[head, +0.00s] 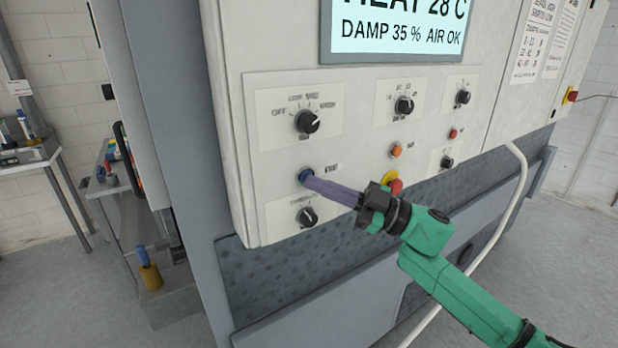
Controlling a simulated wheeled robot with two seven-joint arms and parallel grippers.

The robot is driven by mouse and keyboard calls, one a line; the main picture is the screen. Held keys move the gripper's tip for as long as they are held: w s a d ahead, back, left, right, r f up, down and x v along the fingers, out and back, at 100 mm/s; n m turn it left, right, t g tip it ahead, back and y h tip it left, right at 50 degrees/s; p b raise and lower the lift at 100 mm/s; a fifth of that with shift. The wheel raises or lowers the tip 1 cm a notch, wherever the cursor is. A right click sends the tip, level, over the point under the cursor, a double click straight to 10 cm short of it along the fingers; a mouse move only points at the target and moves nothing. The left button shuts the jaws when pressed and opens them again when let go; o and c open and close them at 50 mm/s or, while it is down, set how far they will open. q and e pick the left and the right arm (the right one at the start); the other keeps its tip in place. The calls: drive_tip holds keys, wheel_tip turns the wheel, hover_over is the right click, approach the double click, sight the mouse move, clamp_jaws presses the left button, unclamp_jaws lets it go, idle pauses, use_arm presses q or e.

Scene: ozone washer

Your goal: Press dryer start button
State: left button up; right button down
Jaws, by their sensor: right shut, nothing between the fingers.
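A blue button (304,174) sits on the pale control panel (360,160), left of a small label that I cannot read clearly. My right gripper (313,182), with long purple fingers on a green arm, reaches in from the lower right. Its fingers are shut with nothing between them. The fingertips overlap the lower right edge of the blue button; I cannot tell whether they touch it. My left gripper is not in view.
Black knobs sit above (307,121) and below (307,217) the button. A red and yellow button (392,182) is partly hidden by my wrist. An orange button (396,150) is above it. A display (395,38) tops the panel. A white hose (510,215) hangs at right.

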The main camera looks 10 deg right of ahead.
drive_tip(key=shift+s, duration=0.1)
drive_tip(key=shift+s+d+b, duration=0.3)
drive_tip(key=shift+s+d, duration=0.05)
drive_tip(key=shift+s, duration=0.35)
drive_tip(key=shift+f, duration=0.1)
drive_tip(key=s+b, duration=0.1)
drive_tip(key=s+d+b, duration=0.1)
drive_tip(key=s, duration=0.1)
drive_tip(key=s+b, duration=0.1)
drive_tip(key=shift+s+d+b, duration=0.3)
drive_tip(key=shift+d+b, duration=0.1)
